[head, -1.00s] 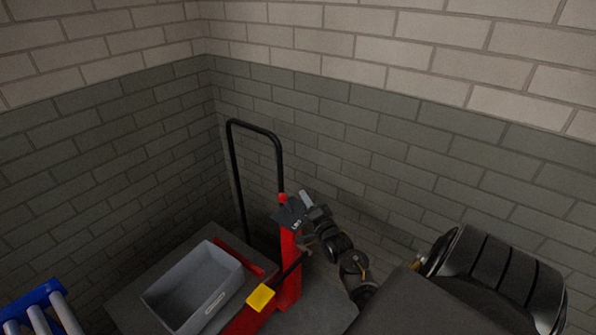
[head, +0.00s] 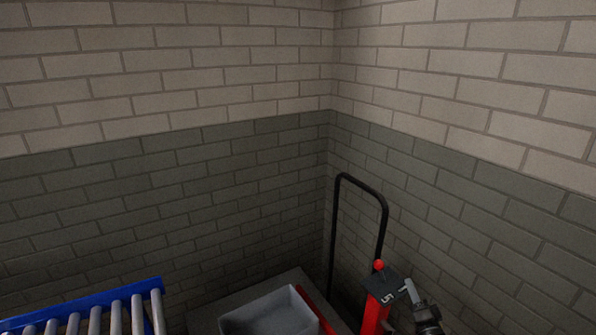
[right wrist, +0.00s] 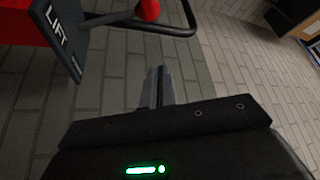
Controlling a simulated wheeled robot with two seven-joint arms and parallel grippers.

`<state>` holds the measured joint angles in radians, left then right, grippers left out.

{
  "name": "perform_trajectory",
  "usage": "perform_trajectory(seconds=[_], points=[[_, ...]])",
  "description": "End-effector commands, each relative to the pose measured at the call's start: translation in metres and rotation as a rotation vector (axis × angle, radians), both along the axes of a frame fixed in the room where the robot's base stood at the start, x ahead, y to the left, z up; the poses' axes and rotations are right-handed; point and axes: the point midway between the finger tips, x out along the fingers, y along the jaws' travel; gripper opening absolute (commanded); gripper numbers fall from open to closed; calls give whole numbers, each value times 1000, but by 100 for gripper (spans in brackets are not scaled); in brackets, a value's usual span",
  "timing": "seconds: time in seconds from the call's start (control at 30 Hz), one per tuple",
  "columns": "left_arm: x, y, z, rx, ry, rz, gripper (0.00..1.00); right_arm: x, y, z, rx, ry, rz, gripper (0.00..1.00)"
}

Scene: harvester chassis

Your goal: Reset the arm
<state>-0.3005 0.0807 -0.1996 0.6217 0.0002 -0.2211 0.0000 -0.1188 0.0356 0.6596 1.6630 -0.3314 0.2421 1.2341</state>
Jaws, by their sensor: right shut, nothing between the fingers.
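My right gripper (head: 411,289) is at the lower right of the head view, just right of the lift post's dark panel. In the right wrist view its fingers (right wrist: 158,78) are together, with nothing between them. The red lift post (head: 373,316) stands upright and carries a dark panel (head: 382,284) and a red-knobbed lever (head: 379,265). In the right wrist view the panel (right wrist: 62,38) reads LIFT, and the red knob (right wrist: 148,10) is beyond the fingers, apart from them. My left gripper is not in view.
A black tubular handle (head: 362,183) rises behind the post near the wall corner. A grey bin (head: 268,305) sits left of the post, partly cut off. A blue-framed roller conveyor (head: 100,296) is at the lower left. Brick walls close off the back.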

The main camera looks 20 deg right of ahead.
Motion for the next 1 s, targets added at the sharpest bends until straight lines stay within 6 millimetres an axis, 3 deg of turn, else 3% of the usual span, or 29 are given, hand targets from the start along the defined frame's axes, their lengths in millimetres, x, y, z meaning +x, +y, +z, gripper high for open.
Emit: perform_trajectory(seconds=[0.17, 0.27, 0.37, 0.47, 0.6, 0.8, 1.0], points=[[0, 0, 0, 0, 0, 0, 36, 1, 7, -3, -28, 48, 4, 0], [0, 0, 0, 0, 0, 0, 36, 3, 26, -14, -112, 186, 19, 0], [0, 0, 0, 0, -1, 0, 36, -2, 61, -34, -258, 413, 59, 0], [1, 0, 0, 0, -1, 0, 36, -24, 107, -56, -437, 676, 143, 0], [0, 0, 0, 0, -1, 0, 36, -71, 163, -78, -649, 973, 304, 0], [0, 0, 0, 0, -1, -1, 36, -132, 212, -89, -829, 1207, 520, 0], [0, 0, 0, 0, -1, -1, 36, -185, 246, -88, -943, 1346, 720, 0]])
